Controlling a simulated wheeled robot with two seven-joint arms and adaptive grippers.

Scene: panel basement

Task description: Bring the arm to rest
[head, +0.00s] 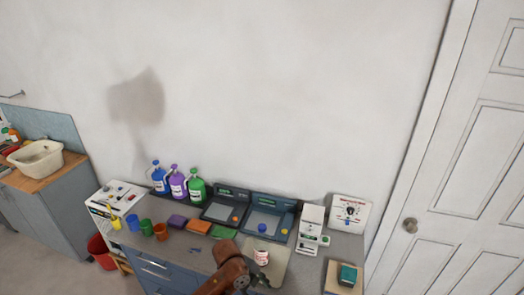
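One of my arms, brown-orange (228,268), comes in at the bottom edge, a little left of centre, and I take it to be my left. A dark part at its end (241,282) is beside the front of a grey-beige mat (277,268). Its fingers are too small and partly hidden to tell whether they are open or shut. A white cup with a red label (261,257) stands on the mat, just right of the arm. My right gripper does not show.
The counter (205,262) holds blue, purple and green bottles (178,186), coloured cups (146,226), sponges (199,226), two dark scales (266,223), a white device (311,228) and a dial panel (349,213). A green block (348,274) sits at right. A door (460,170) stands right.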

